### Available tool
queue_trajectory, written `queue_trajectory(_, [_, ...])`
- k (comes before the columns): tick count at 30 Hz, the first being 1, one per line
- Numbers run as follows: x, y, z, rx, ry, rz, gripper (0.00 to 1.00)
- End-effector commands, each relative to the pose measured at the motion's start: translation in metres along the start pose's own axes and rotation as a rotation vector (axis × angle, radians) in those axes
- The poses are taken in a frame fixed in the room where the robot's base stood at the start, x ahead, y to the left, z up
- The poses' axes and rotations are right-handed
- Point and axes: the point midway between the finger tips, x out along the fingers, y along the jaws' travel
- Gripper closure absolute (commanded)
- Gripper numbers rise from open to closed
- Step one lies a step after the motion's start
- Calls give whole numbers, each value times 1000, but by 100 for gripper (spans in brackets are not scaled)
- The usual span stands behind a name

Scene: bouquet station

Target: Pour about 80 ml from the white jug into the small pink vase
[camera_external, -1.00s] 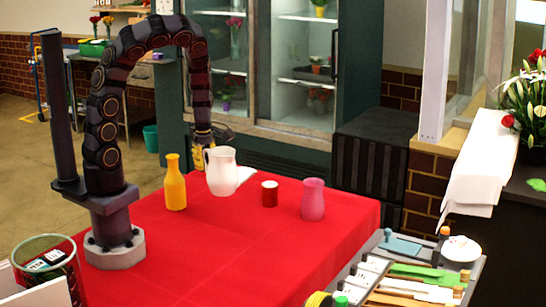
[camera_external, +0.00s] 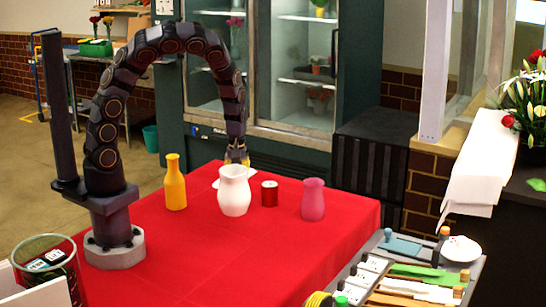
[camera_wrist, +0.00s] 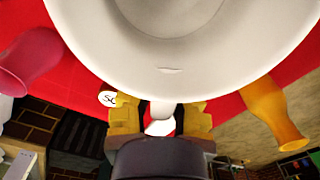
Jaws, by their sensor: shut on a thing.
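The white jug (camera_external: 234,192) looks upright near the middle of the red table; I cannot tell whether its base touches the cloth. My gripper (camera_external: 237,158) is behind it in the external view. In the wrist view, my yellow fingers (camera_wrist: 160,116) are shut on the jug's handle (camera_wrist: 161,108), and the jug's pale body (camera_wrist: 170,50) fills the top. The small pink vase (camera_external: 313,200) stands upright to the right, apart from the jug. It also shows at the left of the wrist view (camera_wrist: 28,62). The jug's contents are hidden.
A yellow bottle (camera_external: 175,183) stands left of the jug. A tool tray (camera_external: 400,275) is at front right. The front of the red table (camera_external: 210,260) is clear.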

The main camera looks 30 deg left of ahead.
Motion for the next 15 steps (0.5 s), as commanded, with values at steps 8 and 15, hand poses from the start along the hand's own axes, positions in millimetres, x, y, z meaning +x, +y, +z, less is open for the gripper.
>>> queue_trajectory(8, [21, 72, 38, 732, 1, 4, 100])
queue_trajectory(15, [35, 121, 68, 1285, 4, 5, 100])
